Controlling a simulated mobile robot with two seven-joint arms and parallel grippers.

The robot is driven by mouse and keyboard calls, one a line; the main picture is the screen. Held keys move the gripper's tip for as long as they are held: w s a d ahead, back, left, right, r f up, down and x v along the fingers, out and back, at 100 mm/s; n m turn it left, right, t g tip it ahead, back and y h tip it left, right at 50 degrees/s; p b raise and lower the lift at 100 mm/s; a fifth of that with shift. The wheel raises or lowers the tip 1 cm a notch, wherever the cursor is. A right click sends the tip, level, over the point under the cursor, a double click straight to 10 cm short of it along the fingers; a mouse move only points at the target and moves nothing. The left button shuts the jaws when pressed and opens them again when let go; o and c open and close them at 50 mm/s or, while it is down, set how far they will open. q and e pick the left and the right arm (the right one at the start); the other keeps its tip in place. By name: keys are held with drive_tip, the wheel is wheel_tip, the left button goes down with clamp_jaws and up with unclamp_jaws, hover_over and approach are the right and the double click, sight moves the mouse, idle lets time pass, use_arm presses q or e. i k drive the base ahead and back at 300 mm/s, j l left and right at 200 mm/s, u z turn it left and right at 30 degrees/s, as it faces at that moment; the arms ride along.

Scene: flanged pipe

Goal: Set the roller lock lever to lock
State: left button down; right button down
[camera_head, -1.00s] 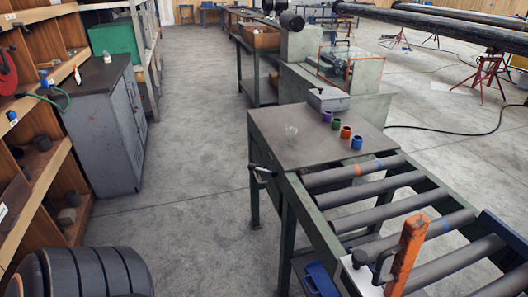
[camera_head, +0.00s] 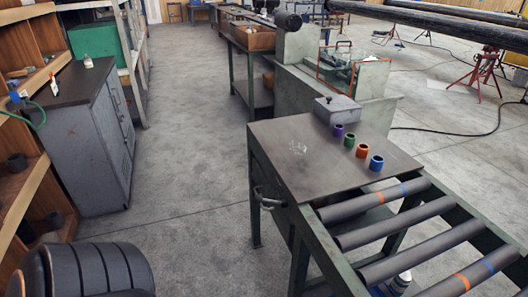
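A roller table runs to the lower right, with several dark rollers (camera_head: 378,228) in a green frame. A small metal handle (camera_head: 268,199) sticks out from the left side of the table's frame; I cannot tell if it is the roller lock lever. The orange upright bar and the black handle beside it, on the table's near end a second ago, are outside the picture now. No lock marking is readable. Neither of my grippers is in view.
Purple, green, orange and blue rings (camera_head: 376,163) and a grey box (camera_head: 337,109) sit on the table's flat top (camera_head: 290,165). A grey cabinet (camera_head: 90,145) and shelves stand at left. Concrete floor (camera_head: 190,150) between is clear.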

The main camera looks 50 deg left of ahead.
sight(258, 199)
drive_tip(key=i+j, duration=0.1)
drive_tip(key=j, duration=0.3)
drive_tip(key=i+j, duration=0.15)
drive_tip(key=j, duration=0.3)
drive_tip(key=i+j, duration=0.1)
drive_tip(key=j, duration=0.3)
